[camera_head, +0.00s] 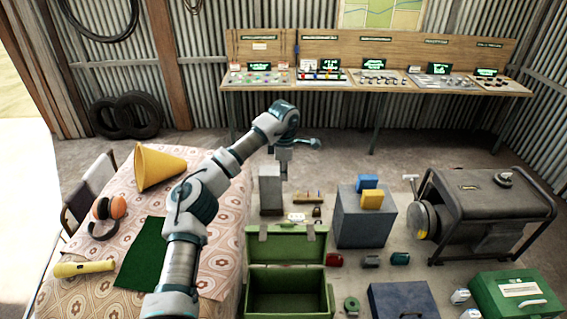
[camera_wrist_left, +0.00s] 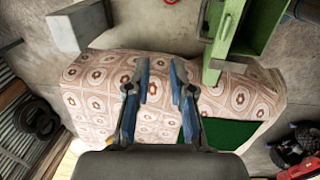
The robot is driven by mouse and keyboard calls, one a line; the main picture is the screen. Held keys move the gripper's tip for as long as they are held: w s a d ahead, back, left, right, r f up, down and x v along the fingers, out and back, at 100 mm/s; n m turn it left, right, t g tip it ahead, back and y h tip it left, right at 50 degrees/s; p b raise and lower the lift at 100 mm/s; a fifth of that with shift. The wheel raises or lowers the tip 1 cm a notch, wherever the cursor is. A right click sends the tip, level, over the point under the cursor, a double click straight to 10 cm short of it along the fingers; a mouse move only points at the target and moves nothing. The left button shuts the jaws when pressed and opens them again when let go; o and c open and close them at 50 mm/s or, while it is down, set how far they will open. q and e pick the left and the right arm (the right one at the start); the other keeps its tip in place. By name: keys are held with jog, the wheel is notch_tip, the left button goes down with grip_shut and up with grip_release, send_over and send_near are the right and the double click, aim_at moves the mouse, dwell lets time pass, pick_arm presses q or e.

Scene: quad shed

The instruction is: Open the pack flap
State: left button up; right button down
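I cannot make out a pack or its flap for certain in either view. My left arm reaches from the bottom of the head view up past the table's right edge, with its wrist end above the floor behind the green box. In the left wrist view my left gripper (camera_wrist_left: 162,72) is open, its two blue-grey fingers apart with nothing between them. The patterned tablecloth shows beyond the fingers. A red and black object (camera_wrist_left: 296,150), partly cut off, shows at the lower right there. My right gripper is not in view.
An open green box (camera_head: 286,243) stands right of the cloth-covered table (camera_head: 228,215). A grey block (camera_head: 270,192) stands behind it. A grey cube (camera_head: 364,222), a generator (camera_head: 478,205), a blue case (camera_head: 402,300) and a green case (camera_head: 517,297) crowd the right.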

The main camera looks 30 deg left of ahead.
pick_arm(q)
jog(key=shift+w+a+r, duration=0.15)
jog(key=shift+w+r, duration=0.05)
jog(key=shift+r, duration=0.45)
jog(key=shift+w+a+r, duration=0.1)
jog(key=shift+w+r, duration=0.1)
jog(key=shift+r, duration=0.45)
notch_tip(320, 180, up, 12)
jog(key=shift+s+d, duration=0.25)
jog(key=shift+s, duration=0.05)
jog(key=shift+a+f, duration=0.15)
jog(key=shift+a, duration=0.05)
